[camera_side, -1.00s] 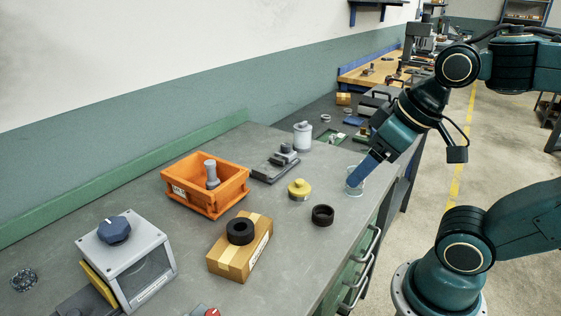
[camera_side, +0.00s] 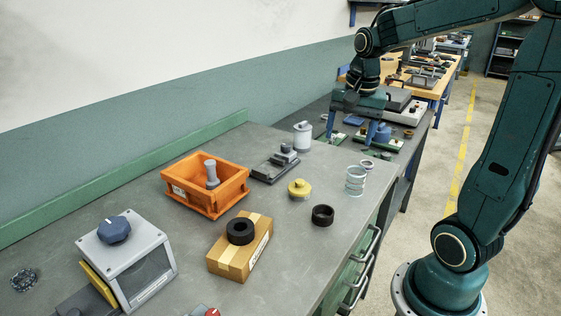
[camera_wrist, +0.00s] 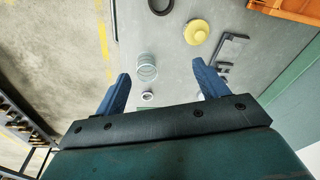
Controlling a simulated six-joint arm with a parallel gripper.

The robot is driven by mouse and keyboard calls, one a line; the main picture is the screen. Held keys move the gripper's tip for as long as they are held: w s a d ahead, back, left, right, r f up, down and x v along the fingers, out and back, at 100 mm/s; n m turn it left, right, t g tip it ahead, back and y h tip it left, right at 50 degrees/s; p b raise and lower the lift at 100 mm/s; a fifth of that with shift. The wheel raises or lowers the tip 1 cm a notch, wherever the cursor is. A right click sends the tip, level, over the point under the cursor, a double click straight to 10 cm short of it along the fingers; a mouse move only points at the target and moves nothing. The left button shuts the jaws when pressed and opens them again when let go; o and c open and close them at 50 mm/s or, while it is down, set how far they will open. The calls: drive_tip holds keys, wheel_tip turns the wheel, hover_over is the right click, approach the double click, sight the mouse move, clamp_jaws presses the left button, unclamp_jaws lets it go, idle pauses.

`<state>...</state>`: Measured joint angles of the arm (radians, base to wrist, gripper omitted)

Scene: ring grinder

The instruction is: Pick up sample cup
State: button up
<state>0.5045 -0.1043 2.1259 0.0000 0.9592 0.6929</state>
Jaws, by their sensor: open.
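A clear, ribbed glass-like cup (camera_side: 355,180), which I take as the sample cup, stands upright near the right edge of the grey bench. It also shows in the wrist view (camera_wrist: 147,70), left of centre and between the lines of my fingers. My gripper (camera_side: 350,138) is open and empty, with its blue fingers spread wide. It hangs above and behind the cup in the side view, apart from it. In the wrist view my gripper (camera_wrist: 161,69) points down at the bench.
A small pale ring (camera_side: 367,164) lies just behind the cup. An orange bin (camera_side: 207,205), a cardboard box (camera_side: 222,262) and a white jar (camera_side: 302,137) stand farther off.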

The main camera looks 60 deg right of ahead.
sight(356, 178)
drive_tip(key=d+f+m+g, duration=0.1)
drive_tip(key=d+f+m, duration=0.4)
drive_tip(key=d, duration=0.5)
drive_tip(key=shift+d+f+m+g+y, duration=0.3)
drive_tip(key=shift+d+f+m+y, duration=0.1)
drive_tip(key=shift+m, duration=0.4)
wheel_tip(356, 178, down, 8)
drive_tip(key=shift+f, duration=0.15)
drive_tip(key=shift+w, duration=0.1)
drive_tip(key=shift+f, duration=0.1)
drive_tip(key=shift+d+f, duration=0.15)
drive_tip(key=shift+f, duration=2.4)
drive_tip(key=shift+c, duration=0.4)
